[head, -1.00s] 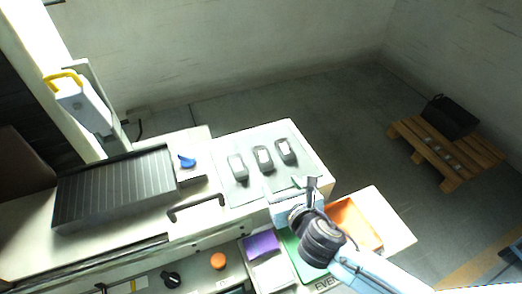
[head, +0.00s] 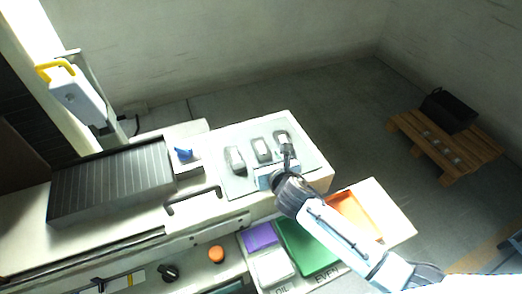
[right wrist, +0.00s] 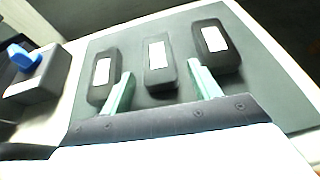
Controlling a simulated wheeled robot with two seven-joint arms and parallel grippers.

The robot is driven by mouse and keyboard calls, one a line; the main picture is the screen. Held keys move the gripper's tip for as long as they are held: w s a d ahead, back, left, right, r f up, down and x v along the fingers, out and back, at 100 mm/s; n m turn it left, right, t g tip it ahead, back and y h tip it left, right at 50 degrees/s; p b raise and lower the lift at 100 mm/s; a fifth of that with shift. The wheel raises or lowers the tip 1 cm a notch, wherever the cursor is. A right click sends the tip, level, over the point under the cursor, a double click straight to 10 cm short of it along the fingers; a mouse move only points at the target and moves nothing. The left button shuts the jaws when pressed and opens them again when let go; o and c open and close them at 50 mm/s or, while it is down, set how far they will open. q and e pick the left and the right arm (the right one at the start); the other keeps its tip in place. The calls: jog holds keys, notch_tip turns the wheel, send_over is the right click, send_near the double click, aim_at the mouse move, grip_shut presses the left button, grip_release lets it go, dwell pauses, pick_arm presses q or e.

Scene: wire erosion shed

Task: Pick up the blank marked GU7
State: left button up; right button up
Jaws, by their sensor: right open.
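Three dark blanks with white labels lie in a row on a grey mat (head: 238,188): a left one (head: 235,159), a middle one (head: 262,149) and a right one (head: 281,136). The label marks are too small to read, so I cannot tell which is GU7. My right gripper (head: 283,162) is open and empty at the near side of the row, partly covering the right blank's near end. In the right wrist view, the middle blank (right wrist: 158,66) shows between the two pale green fingers, with the left blank (right wrist: 104,75) and right blank (right wrist: 212,48) outside them. My left gripper is not in view.
A block with a blue knob (head: 184,153) and a ribbed dark cover (head: 112,184) stand left of the mat. A black handle (head: 193,200) is near the front. Below are purple (head: 260,236), green (head: 303,247) and orange (head: 352,212) areas. A pallet (head: 440,150) with a black box stands far right.

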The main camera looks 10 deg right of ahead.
grip_shut()
jog(key=shift+r, duration=0.15)
jog(key=shift+r, duration=0.1)
